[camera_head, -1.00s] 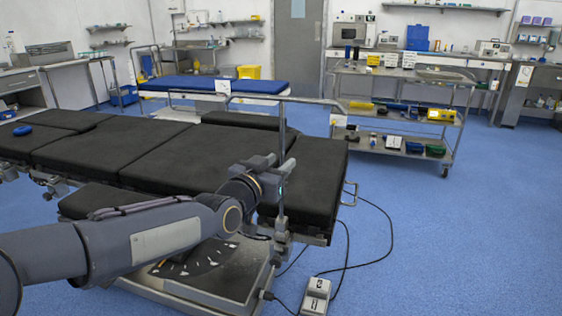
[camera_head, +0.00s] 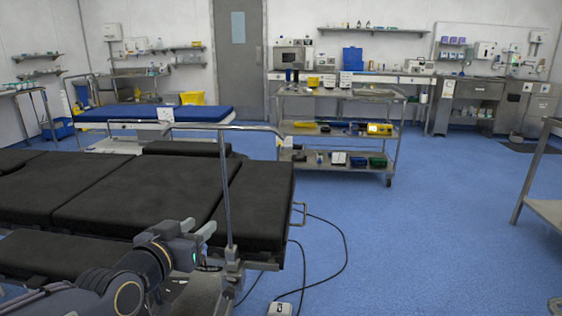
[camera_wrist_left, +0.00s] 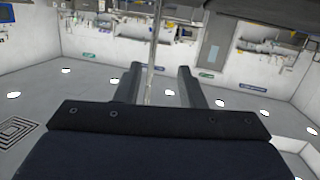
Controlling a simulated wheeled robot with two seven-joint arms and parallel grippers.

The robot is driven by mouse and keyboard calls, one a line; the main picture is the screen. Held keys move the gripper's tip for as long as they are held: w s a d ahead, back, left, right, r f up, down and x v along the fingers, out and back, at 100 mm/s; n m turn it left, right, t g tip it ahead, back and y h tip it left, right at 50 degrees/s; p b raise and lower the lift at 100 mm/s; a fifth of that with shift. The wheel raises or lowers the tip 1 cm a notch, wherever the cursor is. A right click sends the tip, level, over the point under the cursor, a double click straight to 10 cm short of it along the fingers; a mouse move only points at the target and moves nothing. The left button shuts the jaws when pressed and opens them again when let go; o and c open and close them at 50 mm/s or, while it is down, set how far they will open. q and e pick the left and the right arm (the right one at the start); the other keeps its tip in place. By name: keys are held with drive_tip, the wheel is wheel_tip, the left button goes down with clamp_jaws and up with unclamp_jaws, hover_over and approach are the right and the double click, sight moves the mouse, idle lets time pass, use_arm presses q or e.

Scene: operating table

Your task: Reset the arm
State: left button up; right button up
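My left gripper (camera_head: 198,229) is low in the head view, in front of the black operating table (camera_head: 140,196), a little left of a thin upright metal pole (camera_head: 226,190) at the table's side. In the left wrist view my left gripper (camera_wrist_left: 160,84) has its two dark fingers apart with a clear gap and nothing held. A thin pole (camera_wrist_left: 154,50) shows in line with that gap; I cannot tell how far beyond it is. The wrist picture looks upside down, with ceiling lights low in it. My right arm and gripper are not in view.
A steel cart (camera_head: 345,140) with several supplies stands behind, right of the table. A blue-topped bed (camera_head: 150,113) is at the back left. A metal table (camera_head: 545,200) edges in at right. A pedal (camera_head: 280,309) and cables lie on the blue floor. The floor at centre right is clear.

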use_arm(q)
drive_tip(key=s+f+n+g, duration=0.2)
drive_tip(key=s+f+g, duration=0.3)
drive_tip(key=s+f, duration=0.5)
drive_tip(key=s+f+n+g, duration=0.1)
drive_tip(key=s+f+g, duration=0.4)
drive_tip(key=s, duration=0.9)
wheel_tip(320, 180, up, 23)
drive_tip(key=s+p, duration=0.1)
drive_tip(key=p, duration=2.3)
drive_tip(key=shift+f, duration=0.15)
drive_tip(key=shift+a+n, duration=0.1)
drive_tip(key=shift+n, duration=0.2)
